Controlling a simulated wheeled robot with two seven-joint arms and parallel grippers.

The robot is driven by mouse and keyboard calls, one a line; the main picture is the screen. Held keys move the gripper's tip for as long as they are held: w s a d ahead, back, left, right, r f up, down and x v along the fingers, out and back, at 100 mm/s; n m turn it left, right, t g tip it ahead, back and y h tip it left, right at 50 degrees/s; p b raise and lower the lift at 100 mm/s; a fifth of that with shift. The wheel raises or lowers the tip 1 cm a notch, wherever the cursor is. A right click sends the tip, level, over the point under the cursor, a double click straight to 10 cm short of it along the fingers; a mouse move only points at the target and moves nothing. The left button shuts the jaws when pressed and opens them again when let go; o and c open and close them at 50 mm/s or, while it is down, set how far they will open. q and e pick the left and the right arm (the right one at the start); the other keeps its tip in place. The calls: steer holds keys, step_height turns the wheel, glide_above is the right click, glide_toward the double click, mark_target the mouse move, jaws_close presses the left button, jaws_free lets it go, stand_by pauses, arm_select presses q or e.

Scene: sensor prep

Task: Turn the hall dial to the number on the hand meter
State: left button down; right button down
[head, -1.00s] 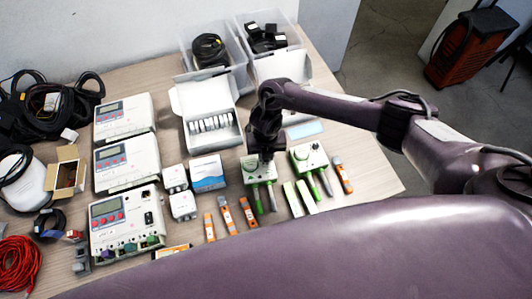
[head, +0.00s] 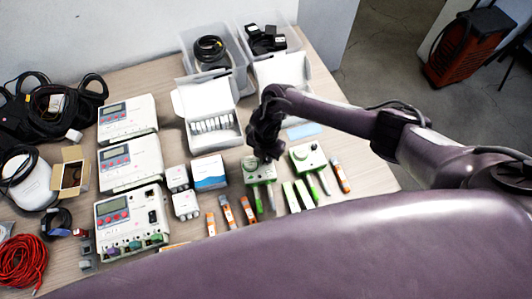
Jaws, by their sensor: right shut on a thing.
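Two white-and-green boxes stand side by side at the table's right part, each with handles or probes in front. My right gripper (head: 262,157) points down onto the top of the left box (head: 266,172), shut at its dial, which the gripper hides. The right box (head: 302,163) has a round knob (head: 314,146) on top and is untouched. I cannot tell which thing is the hand meter, and no number is readable. Slim orange-and-white handheld tools (head: 228,214) lie in front of the boxes. My left gripper is not in view.
Three white instruments with small displays (head: 114,205) stand in a column at left. White cartons (head: 209,171) and an open box of white pieces (head: 195,105) are mid-table. Clear bins (head: 232,72) stand behind. A red cable coil (head: 24,262) lies at left. The right table edge is bare.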

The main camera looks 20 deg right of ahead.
mark_target(266, 158)
stand_by(0.5)
steer(key=c, duration=1.6)
jaws_free()
steer(key=shift+o, duration=0.2)
step_height(266, 158, up, 8)
steer(key=shift+f, duration=0.1)
